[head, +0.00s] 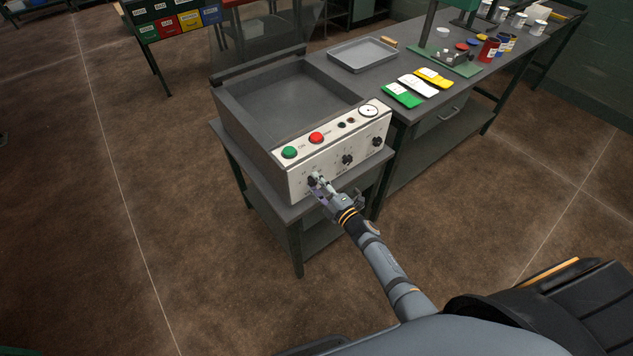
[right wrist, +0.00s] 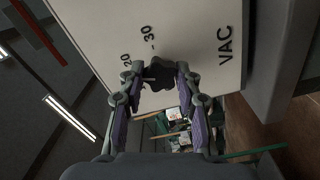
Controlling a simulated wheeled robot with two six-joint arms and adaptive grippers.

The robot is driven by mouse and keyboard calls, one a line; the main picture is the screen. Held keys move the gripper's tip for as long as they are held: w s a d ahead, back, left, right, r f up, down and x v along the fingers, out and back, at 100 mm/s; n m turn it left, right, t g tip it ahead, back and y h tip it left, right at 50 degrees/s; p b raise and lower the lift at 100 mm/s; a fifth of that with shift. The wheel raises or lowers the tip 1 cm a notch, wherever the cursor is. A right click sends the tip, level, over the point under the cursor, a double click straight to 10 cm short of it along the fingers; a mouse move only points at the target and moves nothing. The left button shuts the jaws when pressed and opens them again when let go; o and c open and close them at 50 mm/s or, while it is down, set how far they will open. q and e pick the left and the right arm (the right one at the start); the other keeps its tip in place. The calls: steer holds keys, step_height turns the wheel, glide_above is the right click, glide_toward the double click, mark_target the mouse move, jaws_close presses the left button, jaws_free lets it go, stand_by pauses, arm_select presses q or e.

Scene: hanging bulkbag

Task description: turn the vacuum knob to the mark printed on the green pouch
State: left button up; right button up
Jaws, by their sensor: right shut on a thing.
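The vacuum knob (right wrist: 160,70) is a dark knob on the machine's pale front panel, beside the print "VAC" and the numbers 20 and 30. My right gripper (head: 314,183) is at the leftmost knob of the panel. In the right wrist view its two fingers (right wrist: 159,74) are shut on the knob from both sides. The knob's pointer cannot be made out. The green pouch (head: 402,96) lies flat on the bench with a pale label, whose print is too small to read. My left gripper is not in view.
The grey machine (head: 232,103) has a green button (head: 289,152), a red button (head: 317,138), a round gauge (head: 368,110) and two other knobs (head: 347,160). White (head: 417,86) and yellow (head: 434,77) pouches lie beside the green one. A grey tray (head: 362,54) is behind them.

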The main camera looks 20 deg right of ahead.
steer(key=shift+m, duration=0.9)
steer(key=shift+p, duration=0.3)
steer(key=shift+f, duration=0.1)
steer(key=o, duration=1.2)
steer(key=shift+c, duration=0.2)
steer(key=shift+s+d, duration=0.1)
steer(key=shift+s, duration=0.05)
steer(key=v, duration=1.1)
steer(key=shift+s, duration=0.4)
steer(key=shift+d, duration=0.1)
